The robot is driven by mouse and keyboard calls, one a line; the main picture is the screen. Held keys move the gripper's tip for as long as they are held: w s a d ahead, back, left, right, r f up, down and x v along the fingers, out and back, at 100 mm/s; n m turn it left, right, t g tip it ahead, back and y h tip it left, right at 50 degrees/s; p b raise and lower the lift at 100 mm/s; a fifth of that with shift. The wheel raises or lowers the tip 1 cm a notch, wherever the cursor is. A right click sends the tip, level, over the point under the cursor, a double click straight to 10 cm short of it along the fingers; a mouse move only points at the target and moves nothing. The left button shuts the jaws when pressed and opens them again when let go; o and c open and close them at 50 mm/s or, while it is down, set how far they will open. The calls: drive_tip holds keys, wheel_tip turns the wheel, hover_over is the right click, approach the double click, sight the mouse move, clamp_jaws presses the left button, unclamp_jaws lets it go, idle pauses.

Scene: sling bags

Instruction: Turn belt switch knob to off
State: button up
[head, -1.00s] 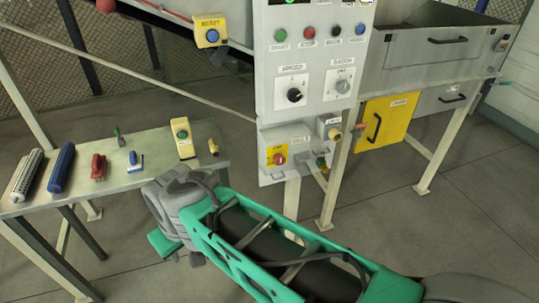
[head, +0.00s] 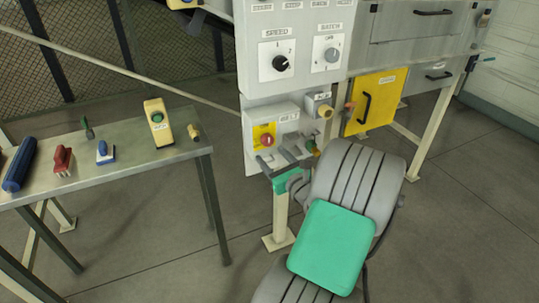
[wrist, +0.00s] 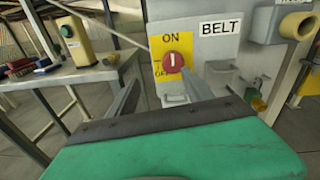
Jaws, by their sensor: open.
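The belt switch knob (head: 267,141) is a red round knob on a yellow plate, on a grey box below the control panel. In the wrist view the knob (wrist: 174,62) has a white mark that looks upright, pointing to the word ON above it. The word OFF is at the plate's lower left, partly hidden. A BELT label (wrist: 220,29) is to the right. My gripper (head: 277,160) is open and empty, just in front of the box. In the wrist view its two fingers (wrist: 162,88) reach towards the knob, one either side, apparently short of it.
A beige cylindrical fitting (head: 324,111) sticks out right of the switch box. Small grey brackets (wrist: 222,75) are beside the knob. A table (head: 110,183) with several tools stands at the left. A yellow door (head: 376,103) is at the right.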

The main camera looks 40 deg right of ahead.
sight(269, 142)
drive_tip(key=w+d, duration=0.1)
drive_tip(key=w, duration=0.1)
drive_tip(key=w+d+m, duration=0.1)
drive_tip(key=w, duration=0.1)
drive_tip(key=w+d+m+h, duration=0.1)
drive_tip(key=w+d, duration=0.1)
drive_tip(key=shift+w+r, duration=0.15)
clamp_jaws()
idle(0.5)
